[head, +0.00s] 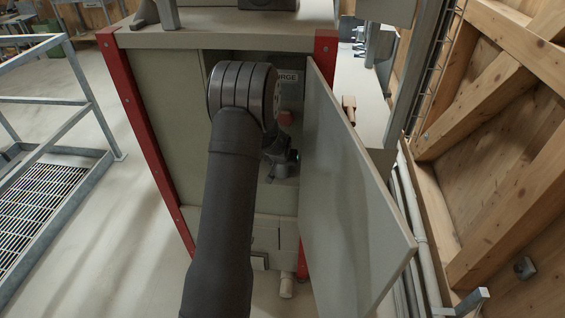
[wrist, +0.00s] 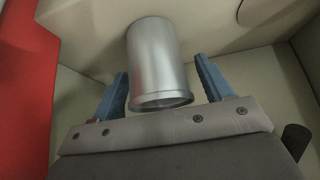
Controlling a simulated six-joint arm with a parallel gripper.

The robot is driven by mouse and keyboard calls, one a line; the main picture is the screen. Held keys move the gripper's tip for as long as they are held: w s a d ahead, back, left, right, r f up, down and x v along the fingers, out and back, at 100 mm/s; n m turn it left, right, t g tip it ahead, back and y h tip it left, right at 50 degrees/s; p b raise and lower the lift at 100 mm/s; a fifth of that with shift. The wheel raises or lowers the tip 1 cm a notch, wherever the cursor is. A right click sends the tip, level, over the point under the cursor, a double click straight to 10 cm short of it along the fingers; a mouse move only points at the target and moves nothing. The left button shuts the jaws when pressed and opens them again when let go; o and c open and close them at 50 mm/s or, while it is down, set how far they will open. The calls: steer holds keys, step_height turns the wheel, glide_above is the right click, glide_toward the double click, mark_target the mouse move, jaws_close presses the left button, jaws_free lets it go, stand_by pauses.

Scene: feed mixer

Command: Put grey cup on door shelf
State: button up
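The grey cup (wrist: 155,55) is a plain metallic cylinder with a rim at its lower end, seen in the wrist view against beige panels. My gripper (wrist: 161,68) is open, with one blue finger on each side of the cup near its rimmed end. I cannot tell whether either finger touches it. In the head view my arm reaches into the open cabinet and hides the cup and the fingertips. The cabinet door (head: 352,195) stands open to the right. I cannot make out a shelf on it.
Red posts (head: 146,130) frame the cabinet opening, and a beige top (head: 225,38) lies above it. A metal railing (head: 95,95) stands at left. A timber wall (head: 500,100) and pipes are at right. The floor left of the cabinet is partly clear.

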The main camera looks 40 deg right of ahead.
steer(key=shift+r, duration=0.4)
steer(key=v, duration=1.1)
steer(key=shift+s+a+r, duration=0.2)
steer(key=x, duration=1.2)
steer(key=shift+f, duration=0.2)
steer(key=shift+r, duration=0.15)
steer(key=shift+r, duration=0.1)
